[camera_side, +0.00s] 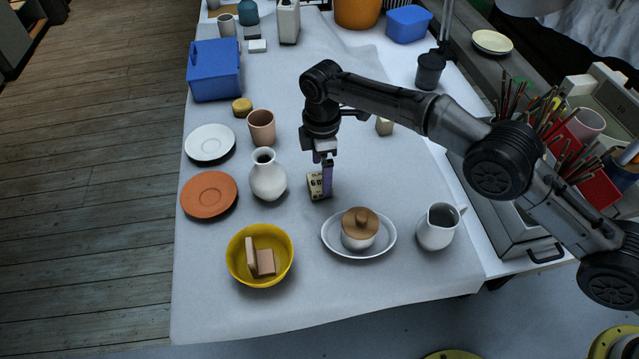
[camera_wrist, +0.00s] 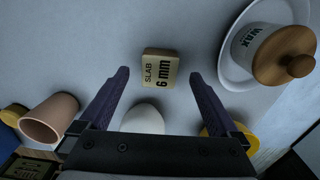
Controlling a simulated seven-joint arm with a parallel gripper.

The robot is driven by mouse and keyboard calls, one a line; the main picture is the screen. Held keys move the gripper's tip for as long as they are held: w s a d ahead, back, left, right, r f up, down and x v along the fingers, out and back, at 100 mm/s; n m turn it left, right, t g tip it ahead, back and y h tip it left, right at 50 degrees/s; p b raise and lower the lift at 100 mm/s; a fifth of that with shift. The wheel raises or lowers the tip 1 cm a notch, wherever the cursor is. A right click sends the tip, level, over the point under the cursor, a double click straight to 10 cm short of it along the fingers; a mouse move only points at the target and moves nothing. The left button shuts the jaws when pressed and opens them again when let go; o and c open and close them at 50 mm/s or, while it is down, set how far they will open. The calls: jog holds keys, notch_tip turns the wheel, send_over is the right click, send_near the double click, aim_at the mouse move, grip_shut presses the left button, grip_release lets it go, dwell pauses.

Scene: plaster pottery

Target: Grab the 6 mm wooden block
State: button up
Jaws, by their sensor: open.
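The 6 mm wooden block (camera_side: 314,187) is a small pale block standing on the white-covered table, right of the white vase. In the wrist view the block (camera_wrist: 160,69) shows the dark print "SLAB 6 mm". My gripper (camera_side: 326,184) points down right by the block, its purple finger partly covering the block's right side in the side view. In the wrist view my open gripper (camera_wrist: 159,76) has one finger on each side of the block, with gaps to both. I cannot tell the exact height of the fingertips.
The white vase (camera_side: 267,177) stands close on the left. A lidded jar (camera_side: 359,236) on a white oval dish (camera_side: 333,243), a yellow bowl (camera_side: 240,273) and a white jug (camera_side: 437,232) stand in front.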

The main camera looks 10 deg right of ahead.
aim_at(320, 186)
notch_tip(320, 186, down, 4)
jog(key=shift+f, duration=0.1)
jog(key=c, duration=1.5)
